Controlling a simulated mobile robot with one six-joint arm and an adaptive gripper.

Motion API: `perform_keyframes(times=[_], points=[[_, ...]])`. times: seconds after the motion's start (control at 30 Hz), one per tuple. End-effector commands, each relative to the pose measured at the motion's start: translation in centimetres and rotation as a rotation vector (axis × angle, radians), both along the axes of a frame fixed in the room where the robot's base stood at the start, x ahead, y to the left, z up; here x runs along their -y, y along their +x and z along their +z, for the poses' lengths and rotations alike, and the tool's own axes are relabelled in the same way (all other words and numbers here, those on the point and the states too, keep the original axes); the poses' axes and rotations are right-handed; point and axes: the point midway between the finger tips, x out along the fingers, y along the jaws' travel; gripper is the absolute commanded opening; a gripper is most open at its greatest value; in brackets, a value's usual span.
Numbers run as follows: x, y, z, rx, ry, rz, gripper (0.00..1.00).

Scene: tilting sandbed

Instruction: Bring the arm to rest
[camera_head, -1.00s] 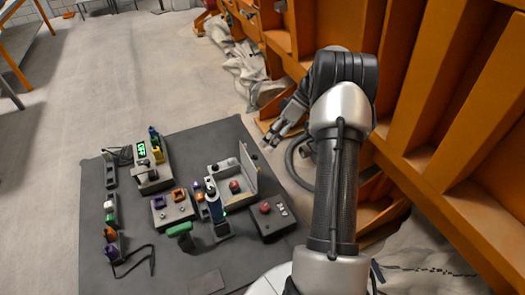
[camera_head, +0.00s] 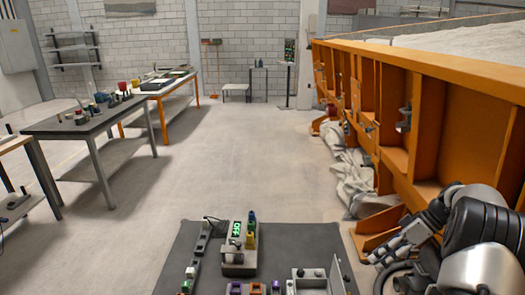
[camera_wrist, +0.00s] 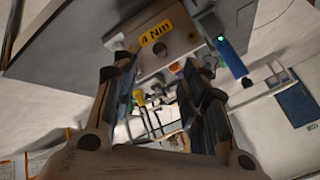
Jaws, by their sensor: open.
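My gripper (camera_head: 382,252) is at the lower right of the head view, beside the orange frame and to the right of the dark mat. My arm (camera_head: 465,240) is bent, with its elbow at the right edge. In the wrist view the two fingers of my gripper (camera_wrist: 162,78) stand apart with nothing between them. Past the fingertips is a grey box with a yellow label reading 4 Nm (camera_wrist: 156,34).
The dark mat (camera_head: 190,255) carries a device with a green display (camera_head: 236,230), several small coloured parts and an open grey box (camera_head: 312,274). The orange sandbed frame (camera_head: 420,120) runs along the right. Benches (camera_head: 95,122) stand left. The floor (camera_head: 235,140) between is clear.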

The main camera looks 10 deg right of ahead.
Motion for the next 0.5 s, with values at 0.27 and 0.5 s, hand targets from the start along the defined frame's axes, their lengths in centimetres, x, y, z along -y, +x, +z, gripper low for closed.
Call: perform_keyframes(times=[0.27, 0.5], points=[[-7.2, -0.1, 7.6, -0.102, -0.145, -0.069, 0.40], [-16.3, -4.3, 14.3, -0.160, -0.323, -0.210, 0.40]])
